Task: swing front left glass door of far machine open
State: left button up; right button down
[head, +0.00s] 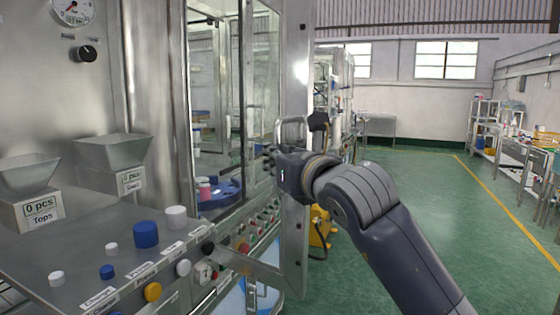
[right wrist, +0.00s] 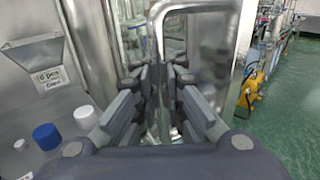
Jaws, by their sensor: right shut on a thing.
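The far machine's glass door (head: 262,75) stands in the middle of the head view, with a metal frame (head: 299,62) on its right side. A bent metal handle (head: 291,119) is on this frame, and its bar also shows in the right wrist view (right wrist: 188,6). My right gripper (head: 270,158) is at the handle. In the right wrist view its fingers (right wrist: 157,78) are closed around the handle's upright bar. The exact contact is partly hidden by the fingers. I cannot tell how far the door stands open. My left gripper is not in view.
The near machine's panel (head: 62,248) with blue and white caps, buttons and hoppers (head: 112,150) is at the left. A blue turntable (head: 222,192) is behind the glass. A yellow device (head: 320,228) stands on the floor behind my gripper. Green floor (head: 430,200) at the right is clear.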

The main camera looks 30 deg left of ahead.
jog(key=shift+w+d+f, duration=0.15)
jog(key=shift+w, duration=0.05)
jog(key=c, duration=1.9)
grip_release()
jog(key=shift+c, duration=0.2)
jog(key=shift+o, duration=1.3)
jog(key=shift+d, duration=0.35)
jog(key=shift+s+a, duration=0.15)
jog(key=shift+a, duration=0.05)
jog(key=shift+s, duration=0.1)
jog(key=v, duration=1.2)
jog(key=shift+d, duration=0.15)
